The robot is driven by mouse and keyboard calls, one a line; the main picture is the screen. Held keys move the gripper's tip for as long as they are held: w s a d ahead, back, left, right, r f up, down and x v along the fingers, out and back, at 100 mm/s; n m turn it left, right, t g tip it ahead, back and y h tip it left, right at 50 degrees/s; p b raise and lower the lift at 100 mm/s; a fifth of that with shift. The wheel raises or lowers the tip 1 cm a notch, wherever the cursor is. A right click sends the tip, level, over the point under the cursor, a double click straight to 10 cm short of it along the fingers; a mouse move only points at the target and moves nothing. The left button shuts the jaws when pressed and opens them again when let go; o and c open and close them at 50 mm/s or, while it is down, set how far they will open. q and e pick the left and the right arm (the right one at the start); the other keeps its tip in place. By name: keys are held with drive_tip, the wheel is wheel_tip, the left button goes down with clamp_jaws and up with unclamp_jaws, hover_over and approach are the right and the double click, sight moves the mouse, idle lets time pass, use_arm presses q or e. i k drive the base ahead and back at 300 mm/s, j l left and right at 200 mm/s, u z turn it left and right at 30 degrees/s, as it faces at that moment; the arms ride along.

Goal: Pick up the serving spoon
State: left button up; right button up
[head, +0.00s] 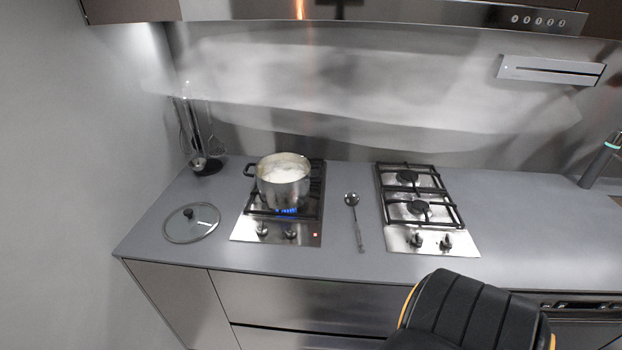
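The serving spoon (357,230) lies flat on the grey counter in the head view, between the two cooktops. Its round metal bowl points to the back and its dark handle points toward the front edge. It lies apart from both cooktops and nothing covers it. Neither of my grippers shows in the head view.
A steel pot (283,190) with pale contents stands on the left cooktop (250,229) over a blue flame. A glass lid (190,226) lies to its left. The right gas cooktop (430,240) is empty. A utensil stand (207,166) is at the back left. The counter (520,215) is clear farther right.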

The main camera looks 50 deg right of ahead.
sight(352, 197)
drive_tip(key=i+j+z, duration=0.1)
drive_tip(key=z, duration=0.25)
drive_tip(key=j+z, duration=0.15)
drive_tip(key=z, duration=0.2)
drive_tip(key=i+j+z, duration=0.1)
drive_tip(key=z, duration=0.3)
drive_tip(key=j, duration=0.05)
